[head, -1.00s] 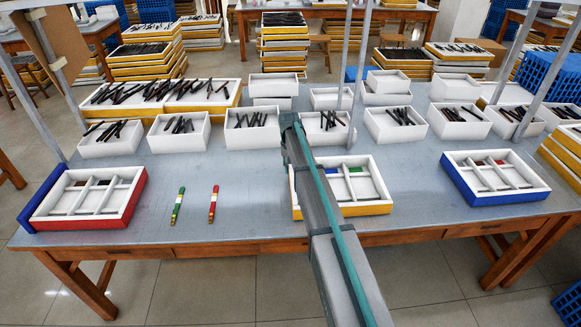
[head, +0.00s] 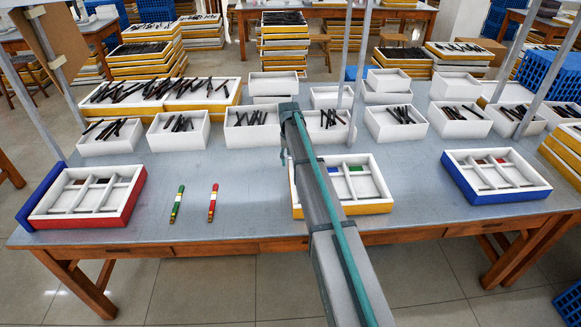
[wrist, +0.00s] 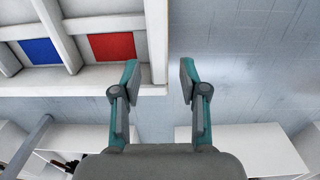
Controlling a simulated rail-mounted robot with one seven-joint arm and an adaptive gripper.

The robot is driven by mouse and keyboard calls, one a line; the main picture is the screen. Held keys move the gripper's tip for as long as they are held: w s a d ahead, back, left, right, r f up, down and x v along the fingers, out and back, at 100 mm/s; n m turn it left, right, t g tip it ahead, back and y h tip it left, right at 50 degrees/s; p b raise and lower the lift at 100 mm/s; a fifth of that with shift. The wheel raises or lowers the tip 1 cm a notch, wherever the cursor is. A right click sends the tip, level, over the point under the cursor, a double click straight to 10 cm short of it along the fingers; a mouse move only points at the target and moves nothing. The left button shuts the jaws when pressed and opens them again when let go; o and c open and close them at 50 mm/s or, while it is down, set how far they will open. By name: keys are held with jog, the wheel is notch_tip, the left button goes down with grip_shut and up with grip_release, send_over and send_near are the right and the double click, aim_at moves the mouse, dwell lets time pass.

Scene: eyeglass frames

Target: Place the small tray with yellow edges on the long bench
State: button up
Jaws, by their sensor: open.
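The small tray with yellow edges (head: 372,209) rests on the long bench (head: 255,215), right of centre. It is white inside, with compartments and coloured squares, and my arm covers part of its left side. The same tray (wrist: 95,80) fills the upper left of the wrist view, showing a blue and a red square. My gripper (wrist: 159,75) is open and empty, its fingers apart around the picture position of the tray's corner. I cannot tell its height above the tray. In the head view my arm hides most of the gripper.
A red-edged tray (head: 120,207) stands at the left and a blue-edged tray (head: 494,198) at the right. White boxes with dark frames (head: 252,132) line the back. Thin posts rise from the bench.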

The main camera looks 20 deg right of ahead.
notch_tip(320, 180, up, 9)
jog(key=b, duration=0.2)
jog(key=shift+a, duration=0.15)
jog(key=shift+f, duration=0.1)
